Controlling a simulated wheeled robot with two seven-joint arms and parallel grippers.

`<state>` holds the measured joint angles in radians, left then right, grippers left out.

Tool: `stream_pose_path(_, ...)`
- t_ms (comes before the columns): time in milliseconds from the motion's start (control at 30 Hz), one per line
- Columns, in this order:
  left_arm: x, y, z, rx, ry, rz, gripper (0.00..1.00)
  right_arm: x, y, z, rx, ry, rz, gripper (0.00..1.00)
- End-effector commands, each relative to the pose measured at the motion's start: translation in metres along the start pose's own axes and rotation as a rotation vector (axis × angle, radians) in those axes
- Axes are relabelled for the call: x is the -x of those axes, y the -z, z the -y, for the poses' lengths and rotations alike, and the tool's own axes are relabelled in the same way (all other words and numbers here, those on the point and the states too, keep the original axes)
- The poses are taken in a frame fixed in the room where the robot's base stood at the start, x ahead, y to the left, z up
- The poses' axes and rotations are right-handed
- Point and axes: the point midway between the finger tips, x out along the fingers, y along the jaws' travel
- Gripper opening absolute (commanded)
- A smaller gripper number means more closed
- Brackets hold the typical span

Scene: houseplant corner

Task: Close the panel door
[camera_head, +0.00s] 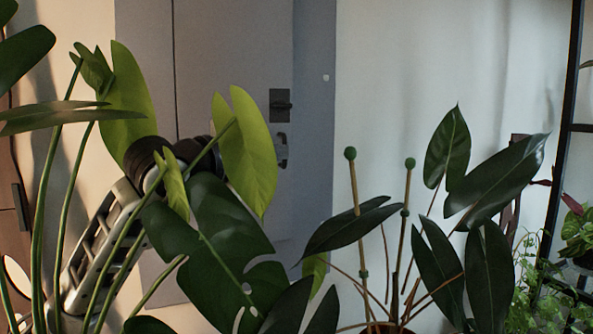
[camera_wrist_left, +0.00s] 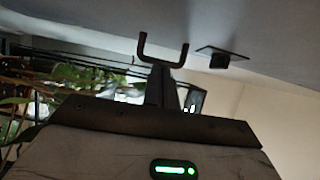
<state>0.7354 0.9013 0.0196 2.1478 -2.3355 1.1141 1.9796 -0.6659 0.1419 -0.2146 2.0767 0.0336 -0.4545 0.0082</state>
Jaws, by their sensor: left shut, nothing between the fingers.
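The grey panel door (camera_head: 225,75) is at the back in the head view, with a dark latch plate (camera_head: 281,105) and a pull handle (camera_head: 281,150) near its right edge. I cannot tell whether the door sits flush in its frame. My left arm (camera_head: 100,240) reaches up from the lower left, and its gripper is hidden behind leaves. In the left wrist view my left gripper (camera_wrist_left: 163,75) is shut and empty, its tips at the U-shaped handle (camera_wrist_left: 163,60); I cannot tell if they touch. The latch plate (camera_wrist_left: 225,56) is to its right. My right gripper is not in view.
Large leaves (camera_head: 215,230) stand between the head camera and the door. A dark-leaved plant (camera_head: 440,250) with green-tipped stakes is at the lower right. A black shelf frame (camera_head: 562,130) is at the right edge. The pale wall (camera_head: 420,70) right of the door is bare.

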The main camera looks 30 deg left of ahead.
Motion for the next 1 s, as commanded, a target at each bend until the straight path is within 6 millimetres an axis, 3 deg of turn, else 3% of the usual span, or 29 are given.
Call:
stream_pose_path(400, -0.005, -0.007, 0.000, 0.001, -0.002, 0.001, 0.00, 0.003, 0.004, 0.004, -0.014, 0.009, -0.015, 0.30)
stream_pose_path(667, 0.002, 0.010, -0.001, -0.001, 0.000, -0.005, 0.00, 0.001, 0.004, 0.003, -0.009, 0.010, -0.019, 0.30)
stream_pose_path(767, 0.011, 0.026, 0.000, -0.002, 0.001, -0.007, 0.00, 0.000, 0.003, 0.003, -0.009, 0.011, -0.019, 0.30)
stream_pose_path(1000, 0.067, 0.031, -0.003, -0.004, 0.001, -0.001, 0.00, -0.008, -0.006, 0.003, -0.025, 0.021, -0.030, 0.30)
